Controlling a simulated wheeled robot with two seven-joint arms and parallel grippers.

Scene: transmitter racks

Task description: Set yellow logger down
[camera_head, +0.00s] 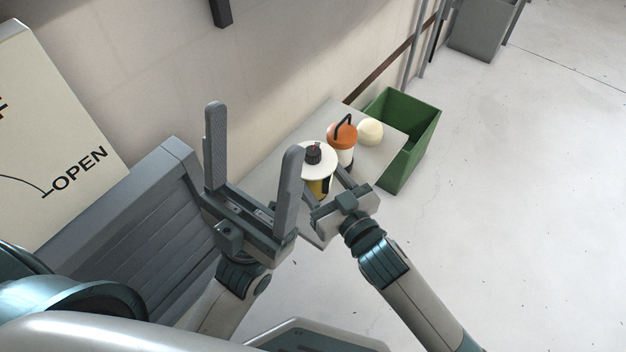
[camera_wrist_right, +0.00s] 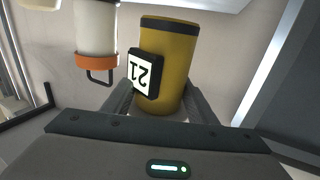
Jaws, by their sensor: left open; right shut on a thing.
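The yellow logger (camera_head: 320,187) is a yellow cylinder with a white disc top and a dark knob, seen over the light table (camera_head: 268,172). In the right wrist view the logger (camera_wrist_right: 178,62) shows a black block with a white label reading 21. My right gripper (camera_head: 328,196) is shut on the logger, a finger on each side. I cannot tell whether the logger's base touches the table. My left gripper (camera_head: 254,135) is open and empty, fingers pointing up, left of the logger in the head view and nearer the camera.
An orange and white canister with a black handle (camera_head: 342,136) stands close beside the logger, with a cream rounded object (camera_head: 370,131) behind it. A green bin (camera_head: 420,124) stands at the table's far end. A wall runs along the left; the floor at right is open.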

